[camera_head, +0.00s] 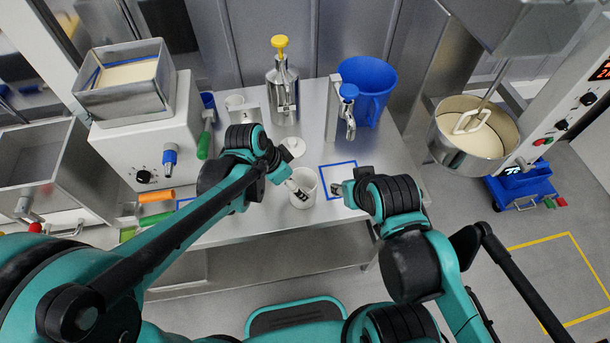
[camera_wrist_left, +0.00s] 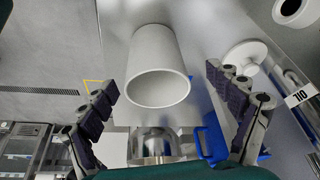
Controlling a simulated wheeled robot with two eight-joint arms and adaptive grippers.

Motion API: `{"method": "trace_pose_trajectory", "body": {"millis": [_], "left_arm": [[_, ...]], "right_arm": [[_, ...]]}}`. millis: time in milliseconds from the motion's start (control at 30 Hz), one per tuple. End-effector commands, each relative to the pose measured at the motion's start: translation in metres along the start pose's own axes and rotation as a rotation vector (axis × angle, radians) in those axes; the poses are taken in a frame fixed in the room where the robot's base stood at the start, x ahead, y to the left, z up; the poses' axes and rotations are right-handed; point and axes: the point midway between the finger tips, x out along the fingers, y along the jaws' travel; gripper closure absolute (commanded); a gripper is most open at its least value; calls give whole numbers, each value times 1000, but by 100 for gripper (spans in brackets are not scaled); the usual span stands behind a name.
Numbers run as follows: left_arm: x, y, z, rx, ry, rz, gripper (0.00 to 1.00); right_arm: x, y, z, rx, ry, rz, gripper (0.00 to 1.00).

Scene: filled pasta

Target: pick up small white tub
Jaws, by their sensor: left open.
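The small white tub (camera_head: 310,187) stands near the front edge of the steel table, with its open mouth up. In the left wrist view the tub (camera_wrist_left: 158,62) lies between the two spread fingers, with clear gaps on both sides. My left gripper (camera_head: 298,189) is open at the tub and overlaps its left side in the head view; the wrist view (camera_wrist_left: 165,92) shows it holds nothing. My right gripper (camera_head: 343,188) is to the right of the tub, apart from it; its finger opening is too small to read.
A white lid (camera_head: 293,147) lies behind the tub, and another white container (camera_head: 236,104) stands farther back left. A steel dispenser with a yellow top (camera_head: 282,85) and a blue jug (camera_head: 372,88) stand at the back. A blue square outline (camera_head: 338,165) marks bare table.

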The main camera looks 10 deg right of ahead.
Motion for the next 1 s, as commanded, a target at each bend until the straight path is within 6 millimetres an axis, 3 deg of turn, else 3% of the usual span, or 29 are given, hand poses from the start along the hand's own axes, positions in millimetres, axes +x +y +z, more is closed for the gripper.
{"method": "trace_pose_trajectory", "body": {"millis": [567,800,867,1000], "left_arm": [[73,5,-2,1,1,1,10],[76,5,-3,1,1,0,10],[75,5,-3,0,1,0,20],[75,5,-3,0,1,0,57]], "right_arm": [[24,0,17,0,0,0,60],[23,0,17,0,0,0,60],[23,0,17,0,0,0,60],[23,0,17,0,0,0,60]]}}
